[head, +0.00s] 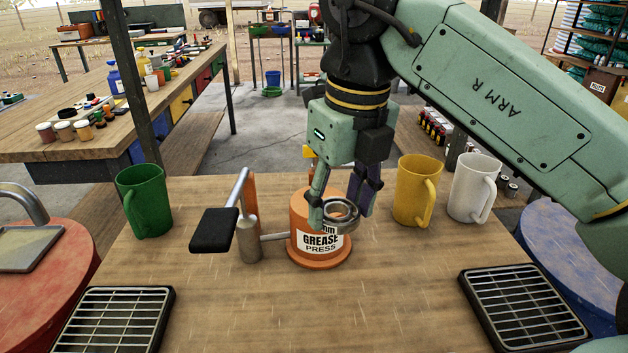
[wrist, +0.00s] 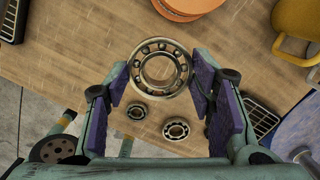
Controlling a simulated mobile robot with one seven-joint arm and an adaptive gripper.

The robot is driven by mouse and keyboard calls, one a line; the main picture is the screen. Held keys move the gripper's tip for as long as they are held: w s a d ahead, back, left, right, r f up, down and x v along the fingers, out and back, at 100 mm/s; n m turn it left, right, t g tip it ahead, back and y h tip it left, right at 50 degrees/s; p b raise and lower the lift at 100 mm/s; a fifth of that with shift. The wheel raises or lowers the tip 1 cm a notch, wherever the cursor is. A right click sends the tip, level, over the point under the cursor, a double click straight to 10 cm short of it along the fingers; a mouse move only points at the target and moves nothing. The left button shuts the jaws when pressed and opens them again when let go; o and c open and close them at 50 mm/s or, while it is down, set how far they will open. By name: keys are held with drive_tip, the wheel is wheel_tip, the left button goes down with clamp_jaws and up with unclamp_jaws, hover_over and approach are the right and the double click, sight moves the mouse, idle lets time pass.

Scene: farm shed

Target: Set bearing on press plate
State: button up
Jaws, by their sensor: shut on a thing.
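My gripper (head: 340,212) is shut on a steel ring bearing (head: 341,222), held in front of the upper right part of the orange grease press (head: 302,208). In the wrist view the bearing (wrist: 161,67) sits between the two purple-padded fingers of my gripper (wrist: 162,75), with its balls showing. The press stands upright on the table with a white label, a wide round base and a lever with a black pad (head: 213,230) at its left. Its plate is not clearly told apart. An orange round part (wrist: 185,8) shows at the top of the wrist view, apart from the bearing.
A green mug (head: 143,200) stands left; yellow (head: 415,190) and white mugs (head: 470,187) stand right. Black grilles lie at the front left (head: 110,320) and front right (head: 520,308). Two smaller bearings (wrist: 137,110) (wrist: 176,128) show in the wrist view. The front middle of the table is clear.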

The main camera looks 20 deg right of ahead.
drive_tip(key=w+p, duration=0.1)
drive_tip(key=w, duration=0.2)
drive_tip(key=w+d, duration=0.1)
drive_tip(key=w, duration=0.2)
drive_tip(key=w+p, duration=0.1)
drive_tip(key=w, duration=0.3)
drive_tip(key=shift+d+f+p, duration=0.2)
drive_tip(key=shift+f+p, duration=0.1)
drive_tip(key=shift+f, duration=0.05)
drive_tip(key=f, duration=0.1)
drive_tip(key=f+p, duration=0.1)
drive_tip(key=f, duration=0.1)
drive_tip(key=shift+w, duration=0.35)
drive_tip(key=shift+f, duration=0.4)
drive_tip(key=shift+f, duration=0.25)
drive_tip(key=o, duration=1.3)
drive_tip(key=shift+r, duration=0.1)
drive_tip(key=shift+s+d+r+p, duration=0.1)
drive_tip(key=shift+s+r+p, duration=0.15)
drive_tip(key=shift+r+p, duration=1.3)
drive_tip(key=shift+s+d+r+p, duration=0.15)
drive_tip(key=shift+r+p, duration=0.35)
drive_tip(key=shift+r, duration=2)
drive_tip(key=shift+s+r+p, duration=0.3)
drive_tip(key=shift+r+p, duration=0.75)
drive_tip(key=shift+r, duration=1)
